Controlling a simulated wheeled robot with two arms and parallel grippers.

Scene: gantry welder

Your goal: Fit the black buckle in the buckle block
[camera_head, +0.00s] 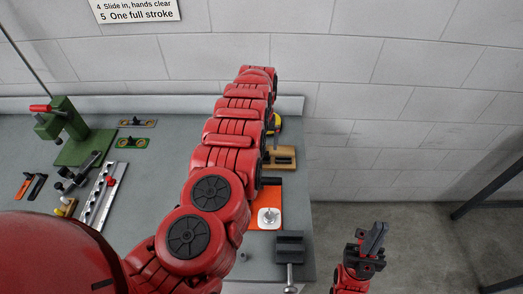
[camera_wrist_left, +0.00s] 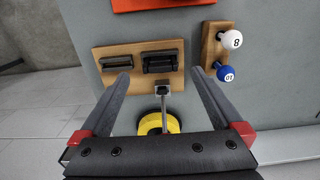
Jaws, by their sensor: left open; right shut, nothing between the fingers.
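The buckle block is a light wooden board (camera_wrist_left: 110,51) in the left wrist view, with a flat black piece (camera_wrist_left: 118,62) and a raised black frame (camera_wrist_left: 160,62) on it. I cannot tell which is the black buckle, or whether it is seated. The board also shows in the head view (camera_head: 291,150), near the bench's right edge, partly behind my left arm. My left gripper (camera_wrist_left: 160,77) is open above the board, its fingertips apart and nothing between them. In the head view my arm hides it. My right gripper (camera_head: 372,245) is shut and empty, right of the bench above the floor.
A yellow object (camera_wrist_left: 158,122) with a metal strip is beside the board. A wooden block (camera_wrist_left: 211,47) with two numbered balls stands near. A green press (camera_head: 62,120) stands at the left.

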